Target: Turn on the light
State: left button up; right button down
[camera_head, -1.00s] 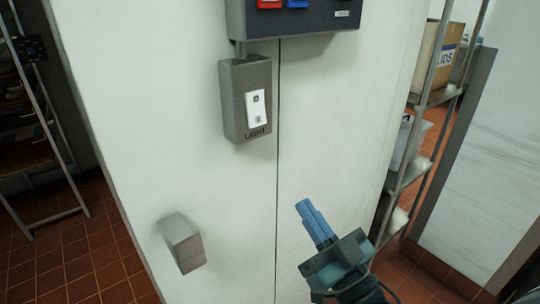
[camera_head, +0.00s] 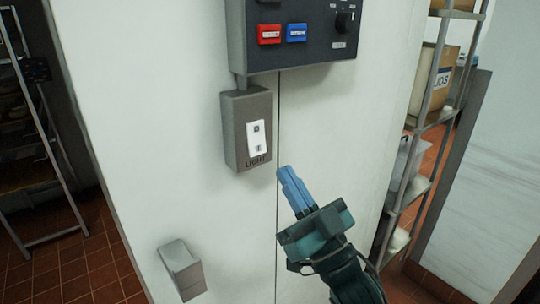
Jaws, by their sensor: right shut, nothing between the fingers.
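The light switch box (camera_head: 236,130) is grey, labelled LIGHT, and fixed to the white wall. A white rocker switch (camera_head: 256,142) sits on its front face. My right gripper (camera_head: 283,171) is shut and empty, with its blue fingers side by side. Its fingertips are just right of and slightly below the switch box in the picture, pointing up towards it. I see a gap between the tips and the rocker; I cannot tell the depth gap exactly. My left gripper is not in view.
A dark control panel (camera_head: 292,58) with a red button (camera_head: 269,34), a blue button (camera_head: 296,33) and a knob (camera_head: 345,20) hangs above the switch box. A grey block (camera_head: 182,268) juts from the wall lower left. Shelves (camera_head: 430,120) stand at the right.

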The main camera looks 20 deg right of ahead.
aim_at(258, 146)
jog(key=w, duration=0.1)
jog(key=w+a, duration=0.1)
jog(key=w, duration=0.3)
jog(key=shift+w+a+r+p, duration=0.1)
jog(key=shift+a+r+p, duration=0.25)
jog(key=shift+a, duration=0.05)
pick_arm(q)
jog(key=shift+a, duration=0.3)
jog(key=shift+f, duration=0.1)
pick_arm(e)
jog(key=shift+f, duration=0.1)
